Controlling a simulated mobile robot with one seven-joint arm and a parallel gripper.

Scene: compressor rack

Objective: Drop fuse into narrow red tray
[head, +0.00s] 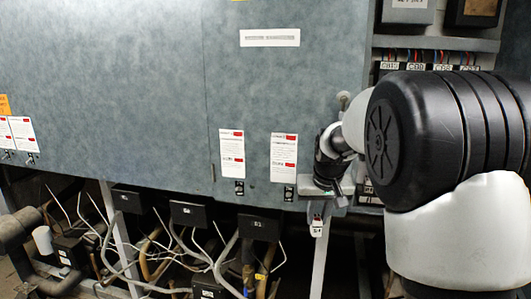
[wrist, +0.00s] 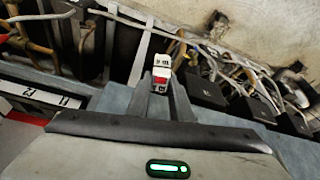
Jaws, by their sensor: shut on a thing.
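My gripper (head: 318,208) is in front of the cabinet's lower edge at the right in the head view, pointing down. It is shut on a small white fuse (head: 317,228) that hangs below the fingertips. In the wrist view the fuse (wrist: 161,68) is white with a red part and dark marks, held between the two grey fingers. The narrow red tray cannot be made out for sure. A red strip (wrist: 18,117) shows at the left edge of the wrist view, and I cannot tell whether it belongs to the tray.
A large grey cabinet panel (head: 130,90) fills the head view's left and middle. Below it are black boxes (head: 188,213), tangled hoses and pipes. A rack with labelled breakers (head: 415,68) stands at the right, partly behind my arm. Clear space lies before the panel.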

